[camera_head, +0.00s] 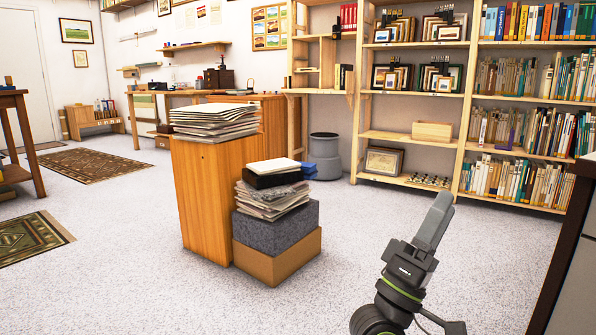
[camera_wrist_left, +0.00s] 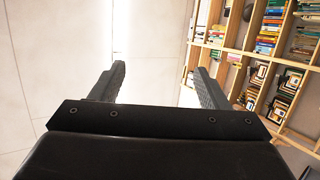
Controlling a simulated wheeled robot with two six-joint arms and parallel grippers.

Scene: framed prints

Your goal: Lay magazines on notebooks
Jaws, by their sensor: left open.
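A stack of pale, thin paper items, perhaps magazines (camera_head: 213,122), lies on a tall orange wooden block (camera_head: 205,190) in the head view. Beside it is a lower pile of magazines with colored edges (camera_head: 270,200). On that pile lie a black item (camera_head: 272,180) and a cream, notebook-like item (camera_head: 273,166); I cannot tell for sure which are notebooks. My left gripper (camera_head: 437,220) points up, empty, right of the piles and well apart from them. In the left wrist view its two fingers (camera_wrist_left: 160,75) are spread with nothing between them. My right gripper is not in view.
The lower pile rests on a grey box (camera_head: 290,222) over a brown box (camera_head: 278,262). A grey bin (camera_head: 325,155) stands behind, next to blue items (camera_head: 323,167). Bookshelves (camera_head: 455,150) line the back. A dark-topped cabinet (camera_head: 572,250) is at right. Speckled floor in front is clear.

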